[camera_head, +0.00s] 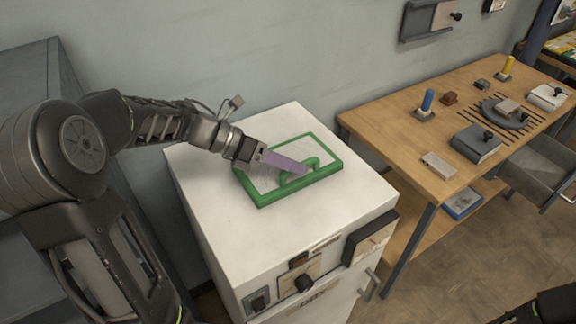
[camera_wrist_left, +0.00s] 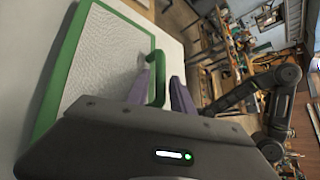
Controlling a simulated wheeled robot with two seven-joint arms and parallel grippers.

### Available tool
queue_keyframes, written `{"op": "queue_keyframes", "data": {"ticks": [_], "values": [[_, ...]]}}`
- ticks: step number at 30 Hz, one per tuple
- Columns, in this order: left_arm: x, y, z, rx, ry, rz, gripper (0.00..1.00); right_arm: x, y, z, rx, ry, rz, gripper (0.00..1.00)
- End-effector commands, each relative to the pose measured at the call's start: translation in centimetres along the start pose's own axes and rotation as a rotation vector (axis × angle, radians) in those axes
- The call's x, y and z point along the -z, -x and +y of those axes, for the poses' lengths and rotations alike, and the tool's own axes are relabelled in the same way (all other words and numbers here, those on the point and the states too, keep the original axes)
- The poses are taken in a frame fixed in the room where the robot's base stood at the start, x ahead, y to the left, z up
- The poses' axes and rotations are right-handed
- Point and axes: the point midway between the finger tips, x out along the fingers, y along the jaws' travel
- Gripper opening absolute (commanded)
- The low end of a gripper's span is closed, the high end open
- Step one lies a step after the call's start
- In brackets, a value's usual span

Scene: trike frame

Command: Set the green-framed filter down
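The green-framed filter (camera_head: 262,197) lies flat on top of the white cabinet (camera_head: 225,225). Its pale mesh panel (camera_wrist_left: 105,60) shows in the left wrist view. A green arched handle (camera_wrist_left: 157,78) stands up from the filter. My left gripper (camera_head: 298,168) reaches in from the left over the filter, with its purple fingers at the handle. In the left wrist view its fingers (camera_wrist_left: 160,95) stand apart on either side of the handle, and a gap shows beside it. My right arm (camera_wrist_left: 270,90) shows in the left wrist view, but its fingers cannot be made out.
A wooden table (camera_head: 400,125) stands to the right with a blue cylinder (camera_head: 428,100), a yellow cylinder (camera_head: 507,66), a grey block (camera_head: 475,144) and other small parts. The cabinet front has a dark knob (camera_head: 304,283) and a handle (camera_head: 368,283). Bare cabinet top surrounds the filter.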

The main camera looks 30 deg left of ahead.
Motion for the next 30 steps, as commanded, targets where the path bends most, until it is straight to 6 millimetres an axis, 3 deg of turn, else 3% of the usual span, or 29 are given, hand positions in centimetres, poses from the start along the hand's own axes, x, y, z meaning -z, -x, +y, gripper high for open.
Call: {"op": "queue_keyframes", "data": {"ticks": [10,30], "values": [[0.00,0.01,0.01,0.000,0.000,0.000,0.00,0.00,-0.01,0.01,0.000,0.000,0.000,0.36],[0.09,-0.01,0.09,-0.002,-0.001,0.001,0.00,0.00,-0.03,0.01,0.000,0.000,0.000,0.36]]}}
